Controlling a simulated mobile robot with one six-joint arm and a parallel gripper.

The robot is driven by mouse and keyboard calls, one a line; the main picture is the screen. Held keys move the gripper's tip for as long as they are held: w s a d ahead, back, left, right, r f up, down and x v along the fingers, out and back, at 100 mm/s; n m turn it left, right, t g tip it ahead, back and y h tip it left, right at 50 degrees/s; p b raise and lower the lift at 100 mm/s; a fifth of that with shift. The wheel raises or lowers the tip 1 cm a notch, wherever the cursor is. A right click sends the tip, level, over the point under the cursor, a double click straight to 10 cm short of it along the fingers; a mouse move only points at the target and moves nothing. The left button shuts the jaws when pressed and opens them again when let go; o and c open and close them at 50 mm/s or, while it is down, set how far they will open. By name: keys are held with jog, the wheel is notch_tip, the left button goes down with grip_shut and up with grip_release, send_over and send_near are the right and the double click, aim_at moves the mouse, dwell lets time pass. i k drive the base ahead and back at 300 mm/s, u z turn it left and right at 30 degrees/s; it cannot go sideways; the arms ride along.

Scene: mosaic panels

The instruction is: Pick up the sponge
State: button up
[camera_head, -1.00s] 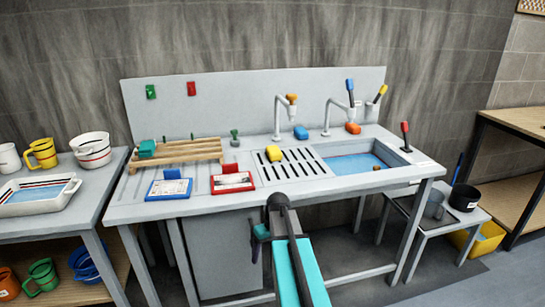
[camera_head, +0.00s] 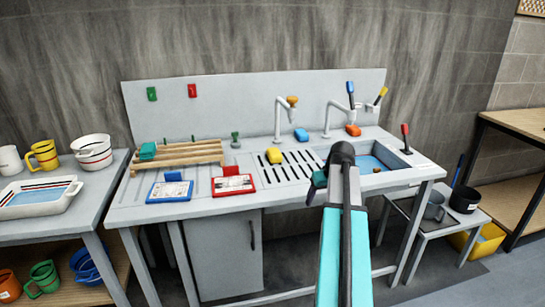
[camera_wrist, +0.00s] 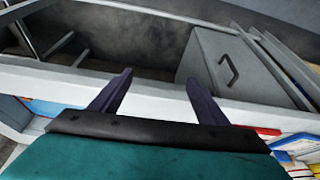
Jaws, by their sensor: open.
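Several small sponge-like blocks lie on the sink unit, and I cannot tell which one the task means. A yellow block (camera_head: 274,156) lies at the left edge of the slotted drainer. A blue block (camera_head: 301,134) lies behind it near the taps, and an orange block (camera_head: 353,129) lies behind the basin. A green block (camera_head: 147,151) lies on the wooden rack. My gripper (camera_head: 316,187) is in front of the counter's front edge, apart from all the blocks. The wrist view shows its two dark fingers (camera_wrist: 158,92) spread, with nothing between them. No sponge shows clearly there.
The sink basin (camera_head: 412,157) is partly hidden by my arm. Blue-framed (camera_head: 170,191) and red-framed (camera_head: 233,184) panels lie at the counter's front left. Two taps rise at the back. A cabinet (camera_wrist: 232,70) stands under the counter. A side table with a basin stands left.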

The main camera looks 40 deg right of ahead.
aim_at(274, 154)
jog(key=z, duration=0.05)
jog(key=i, duration=1)
jog(key=u, duration=0.05)
